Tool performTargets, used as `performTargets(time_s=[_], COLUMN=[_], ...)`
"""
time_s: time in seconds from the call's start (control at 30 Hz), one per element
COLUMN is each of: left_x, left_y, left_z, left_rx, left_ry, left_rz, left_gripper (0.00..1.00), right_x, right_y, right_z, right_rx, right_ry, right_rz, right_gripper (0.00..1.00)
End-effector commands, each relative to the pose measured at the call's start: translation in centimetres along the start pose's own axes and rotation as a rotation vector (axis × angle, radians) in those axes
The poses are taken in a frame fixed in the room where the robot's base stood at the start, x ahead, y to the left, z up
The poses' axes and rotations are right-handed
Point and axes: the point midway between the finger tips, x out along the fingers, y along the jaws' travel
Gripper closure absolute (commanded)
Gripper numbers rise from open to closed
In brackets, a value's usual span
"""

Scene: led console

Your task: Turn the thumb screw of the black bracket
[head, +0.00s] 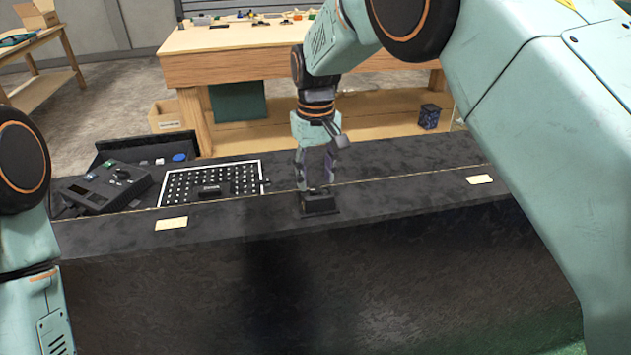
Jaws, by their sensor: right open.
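The black bracket (320,205) stands on the dark console top near its front edge, right of the dotted panel. My right gripper (316,184) points down right above the bracket, its fingers apart on either side of the bracket's upper part. The thumb screw is too small and too covered by the fingers to make out. I cannot tell whether the fingers touch it. My left arm shows at the left edge, but its gripper is out of the picture.
A white-framed panel with dots (212,184) and a black control box (107,186) with knobs lie left of the bracket. Pale labels (171,223) lie on the console top. A wooden workbench (240,40) stands behind. The console top right of the bracket is mostly clear.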

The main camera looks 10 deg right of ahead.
Motion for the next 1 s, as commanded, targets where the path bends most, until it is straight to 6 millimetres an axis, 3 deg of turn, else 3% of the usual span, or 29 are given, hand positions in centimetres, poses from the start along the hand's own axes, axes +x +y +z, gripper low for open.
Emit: performTargets(time_s=[0.2, 0.53, 1.0], left_x=[0.1, 0.1, 0.1], left_y=[0.0, 0.0, 0.0], left_z=[0.0, 0.0, -0.1], left_rx=[0.000, 0.000, 0.000], left_ry=[0.001, 0.001, 0.001], left_rz=[0.000, 0.000, 0.000], left_gripper=[0.81, 0.81, 0.81], right_x=[2.3, 2.6, 2.6], right_y=[0.1, 0.1, 0.1], right_z=[-0.1, -0.3, -0.3], right_rx=[0.001, 0.001, 0.001], right_ry=[-0.002, 0.000, 0.000], right_rz=[0.000, 0.000, 0.000], right_gripper=[0.53, 0.53, 0.93])
